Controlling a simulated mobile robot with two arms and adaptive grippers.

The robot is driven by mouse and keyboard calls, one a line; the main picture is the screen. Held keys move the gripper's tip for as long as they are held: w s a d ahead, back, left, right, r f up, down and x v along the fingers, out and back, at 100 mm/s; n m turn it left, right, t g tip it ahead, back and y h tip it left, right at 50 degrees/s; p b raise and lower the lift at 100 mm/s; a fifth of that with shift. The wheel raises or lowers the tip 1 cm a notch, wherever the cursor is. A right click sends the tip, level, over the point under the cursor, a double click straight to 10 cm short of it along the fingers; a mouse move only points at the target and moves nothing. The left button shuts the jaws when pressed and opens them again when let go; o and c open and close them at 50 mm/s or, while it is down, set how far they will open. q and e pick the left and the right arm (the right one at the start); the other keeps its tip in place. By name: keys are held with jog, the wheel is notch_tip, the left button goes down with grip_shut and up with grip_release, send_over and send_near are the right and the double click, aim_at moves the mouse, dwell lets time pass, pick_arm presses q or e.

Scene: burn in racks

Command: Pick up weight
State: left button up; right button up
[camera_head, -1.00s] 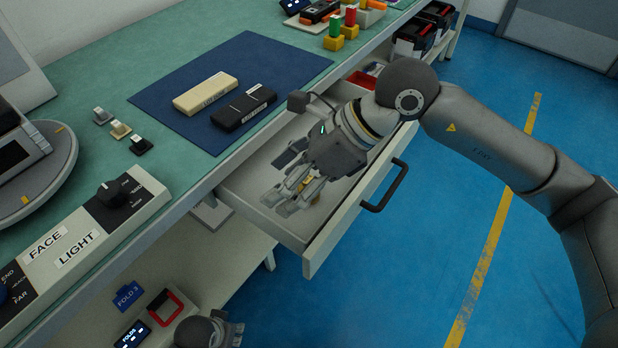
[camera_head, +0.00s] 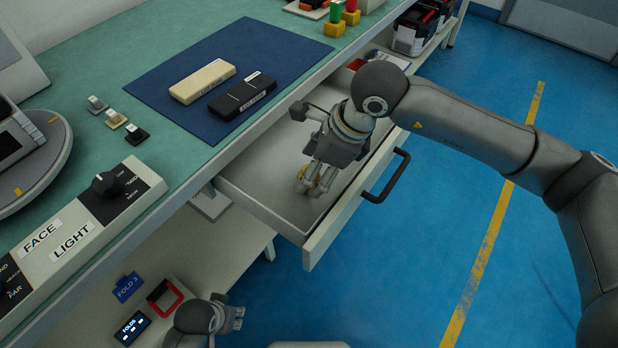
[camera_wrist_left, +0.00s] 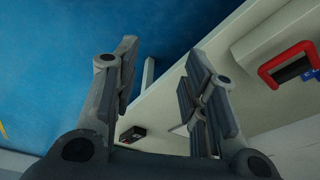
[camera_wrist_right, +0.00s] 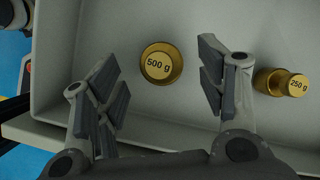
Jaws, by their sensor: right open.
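A brass weight marked 500 g (camera_wrist_right: 161,64) stands in the open drawer (camera_head: 258,203). In the right wrist view it lies between and just beyond the fingers of my right gripper (camera_wrist_right: 158,80), which is open and empty. A smaller brass weight marked 250 g (camera_wrist_right: 284,83) is to the right, outside the right finger. In the head view my right gripper (camera_head: 314,185) points down into the drawer and partly hides the brass. My left gripper (camera_head: 236,318) is low beside the bench; its fingers stand apart and empty in the left wrist view (camera_wrist_left: 160,85).
The drawer's front with its black handle (camera_head: 388,178) faces the blue floor. Above is the green bench (camera_head: 190,40) with a blue mat (camera_head: 150,92) holding a cream bar (camera_head: 202,82) and a black bar (camera_head: 243,95). A red-framed item (camera_head: 164,298) is on the lower shelf.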

jog(key=x, duration=0.3)
jog(key=shift+w+a, duration=0.1)
grip_shut()
